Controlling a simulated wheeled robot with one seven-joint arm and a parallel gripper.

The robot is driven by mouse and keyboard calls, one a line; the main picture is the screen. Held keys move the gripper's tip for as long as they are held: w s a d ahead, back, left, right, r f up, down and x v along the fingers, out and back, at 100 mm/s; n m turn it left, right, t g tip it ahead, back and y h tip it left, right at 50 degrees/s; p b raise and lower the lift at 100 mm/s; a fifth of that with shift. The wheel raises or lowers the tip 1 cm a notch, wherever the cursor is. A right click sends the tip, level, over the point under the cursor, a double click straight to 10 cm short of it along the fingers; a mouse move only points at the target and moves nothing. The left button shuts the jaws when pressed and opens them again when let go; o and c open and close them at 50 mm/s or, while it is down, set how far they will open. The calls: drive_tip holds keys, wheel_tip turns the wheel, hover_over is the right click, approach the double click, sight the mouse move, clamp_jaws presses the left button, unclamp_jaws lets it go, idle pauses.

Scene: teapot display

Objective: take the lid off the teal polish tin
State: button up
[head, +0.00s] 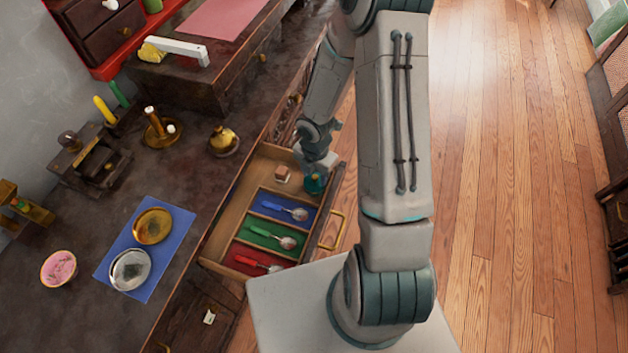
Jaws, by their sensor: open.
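A small round teal tin (315,184) is in the open drawer (229,211), at its far right corner by the front panel. It is partly covered by my gripper, and I cannot make out its lid apart from its body. My gripper (318,168) is just above and behind the tin in the picture, pointing down. Its jaws are open. At this size I cannot tell whether the fingers are around the tin or touch it.
Beside the tin stands a small pinkish-brown block (283,174). The drawer also holds spoons on blue (274,210), green (259,236) and red (246,256) liners.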

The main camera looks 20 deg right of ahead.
clamp_jaws()
drive_tip(key=shift+r, duration=0.1)
